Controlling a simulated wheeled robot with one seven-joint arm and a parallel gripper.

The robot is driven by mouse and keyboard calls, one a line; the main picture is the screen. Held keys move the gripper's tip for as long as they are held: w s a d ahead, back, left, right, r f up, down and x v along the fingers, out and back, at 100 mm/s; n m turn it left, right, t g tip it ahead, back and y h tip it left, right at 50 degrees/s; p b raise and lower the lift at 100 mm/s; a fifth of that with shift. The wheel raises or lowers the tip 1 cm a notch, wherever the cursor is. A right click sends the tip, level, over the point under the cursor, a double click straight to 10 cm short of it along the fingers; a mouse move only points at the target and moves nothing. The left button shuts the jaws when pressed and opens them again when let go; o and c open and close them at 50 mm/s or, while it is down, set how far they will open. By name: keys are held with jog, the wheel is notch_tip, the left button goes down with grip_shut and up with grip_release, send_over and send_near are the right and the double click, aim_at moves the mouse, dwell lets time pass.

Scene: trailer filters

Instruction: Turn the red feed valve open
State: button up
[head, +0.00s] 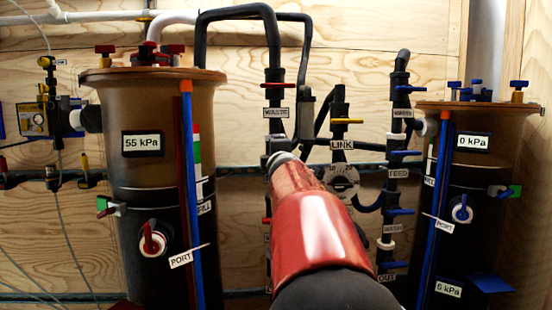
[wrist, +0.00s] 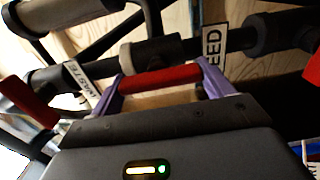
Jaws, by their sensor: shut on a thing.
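In the wrist view my gripper (wrist: 160,82) has its purple fingers closed on the two ends of a red valve handle (wrist: 160,78). The handle lies between the fingers, close to a white FEED label (wrist: 213,50). In the picture it runs nearly parallel to the dark pipe (wrist: 160,48) behind it. The valve body under the handle is mostly hidden. In the head view my red arm reaches toward the pipes in the middle and hides the gripper and this handle.
In the wrist view a WASTE label (wrist: 83,85) and another red handle (wrist: 33,103) are at the left. In the head view, tall filter housings stand left (head: 150,200) and right (head: 465,190), their displays reading 55 kPa and 0 kPa. A yellow LINK handle (head: 347,121) is near my arm.

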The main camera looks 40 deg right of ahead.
jog(key=shift+f, duration=0.1)
dwell(0.3)
jog(key=o, duration=0.9)
jog(key=shift+o, duration=0.2)
jog(key=b+v, duration=0.1)
jog(key=v, duration=0.7)
jog(key=shift+d, duration=0.1)
jog(key=s+a+f+m+g+y, duration=0.3)
jog(key=s+a+f+m, duration=0.1)
jog(key=s+a+f, duration=0.3)
jog(key=s+a+f+m+g+y+p, duration=0.1)
jog(key=s+a+f+m+g+y, duration=0.2)
jog(key=s+a+f, duration=0.4)
jog(key=s+a+f+m+g+y, duration=0.3)
jog(key=s+a+f, duration=0.4)
jog(key=a+f, duration=0.8)
jog(key=shift+s+a+f+m+g+y, duration=0.2)
jog(key=shift+s+a+m+g+y, duration=0.1)
jog(key=shift+m, duration=0.6)
